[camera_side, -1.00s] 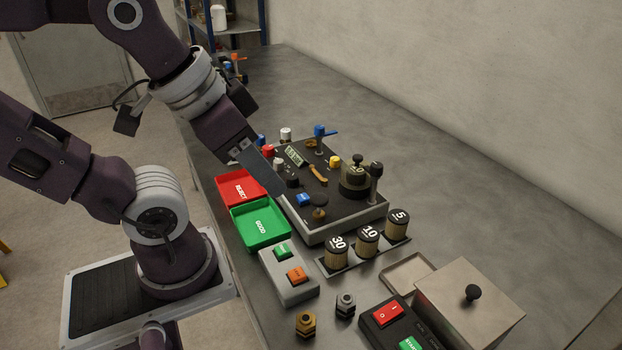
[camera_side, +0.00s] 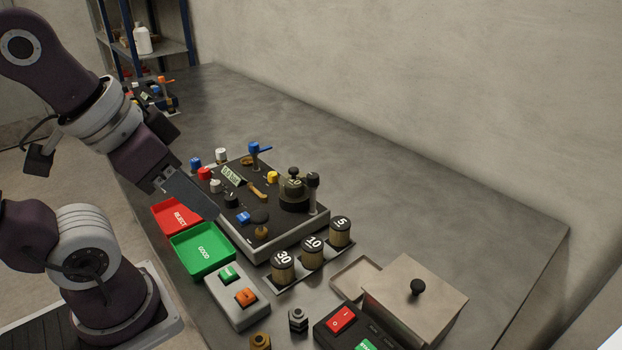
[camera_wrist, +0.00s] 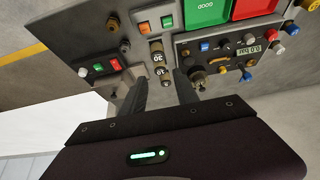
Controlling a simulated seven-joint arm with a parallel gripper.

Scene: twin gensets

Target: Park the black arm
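My gripper (camera_side: 190,195) hangs at the left edge of the control panel (camera_side: 285,232) in the side view, with its dark finger angled down toward the panel's front left corner. In the wrist view my gripper (camera_wrist: 161,85) shows two dark fingers apart with nothing held between them. The only arm I can make out is my own dark purple-black one at the left. The panel bears a black knob on a post (camera_side: 313,182), a blue lever (camera_side: 260,149) and a round dark dial (camera_side: 294,192). Which part the "black arm" names, I cannot tell.
A red REJECT tray (camera_side: 178,216) and green GOOD tray (camera_side: 202,252) lie left of the panel.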

